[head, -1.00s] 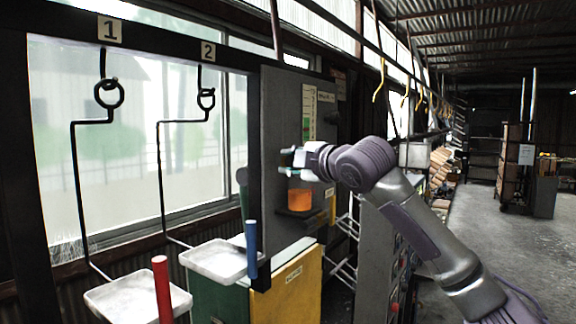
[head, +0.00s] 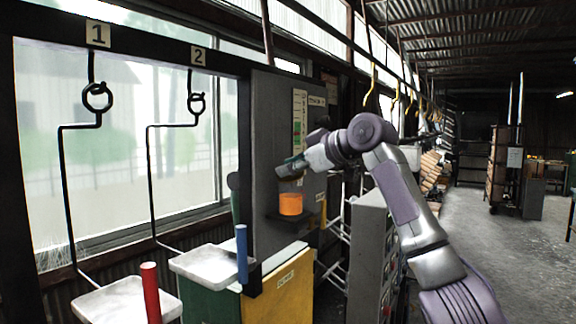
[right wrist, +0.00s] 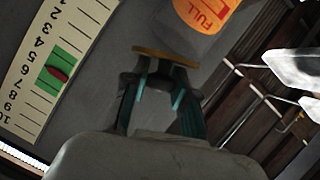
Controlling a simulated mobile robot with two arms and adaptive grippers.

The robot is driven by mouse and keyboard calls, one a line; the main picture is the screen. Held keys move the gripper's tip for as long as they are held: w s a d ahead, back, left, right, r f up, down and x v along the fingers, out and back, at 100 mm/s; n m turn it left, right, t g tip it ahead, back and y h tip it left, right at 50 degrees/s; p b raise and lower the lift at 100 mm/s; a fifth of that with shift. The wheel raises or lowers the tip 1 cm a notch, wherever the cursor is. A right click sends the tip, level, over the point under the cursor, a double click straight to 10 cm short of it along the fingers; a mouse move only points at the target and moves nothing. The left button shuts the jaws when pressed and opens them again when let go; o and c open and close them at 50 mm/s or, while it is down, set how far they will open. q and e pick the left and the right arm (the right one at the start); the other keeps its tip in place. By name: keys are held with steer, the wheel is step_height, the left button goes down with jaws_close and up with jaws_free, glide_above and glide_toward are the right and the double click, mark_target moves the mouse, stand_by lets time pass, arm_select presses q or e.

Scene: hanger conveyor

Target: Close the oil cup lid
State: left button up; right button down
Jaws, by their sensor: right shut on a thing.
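The oil cup (head: 290,204) is a clear cup with orange contents on a small shelf on the grey panel. My right gripper (head: 285,169) is just above the cup in the head view. In the right wrist view its teal fingers (right wrist: 162,78) are shut on a thin brownish-amber edge (right wrist: 166,57), which looks like the lid. Whether the lid touches the cup rim cannot be told. My left gripper is not in view.
A level gauge (right wrist: 52,70) with numbers and a green band is beside the cup. White trays (head: 128,300) hang from hooks 1 and 2 at the left. A red post (head: 151,292) and a blue post (head: 242,254) stand near them. A grey control box (head: 362,250) is below my arm.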

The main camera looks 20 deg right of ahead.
steer(key=shift+w+d+f+m+g+y, duration=0.25)
steer(key=shift+f+m+g+y, duration=0.15)
steer(key=shift+m, duration=0.35)
steer(key=shift+w+d+f+m+g+y, duration=0.2)
steer(key=shift+f+m+g+y, duration=0.15)
steer(key=shift+m, duration=0.4)
steer(key=c, duration=0.9)
jaws_free()
steer(key=shift+s, duration=0.1)
steer(key=shift+r, duration=0.1)
steer(key=shift+d, duration=0.1)
steer(key=shift+s+d+r, duration=0.15)
steer(key=shift+s+d, duration=0.05)
steer(key=shift+d, duration=0.05)
steer(key=v, duration=1.1)
steer(key=shift+s, duration=0.15)
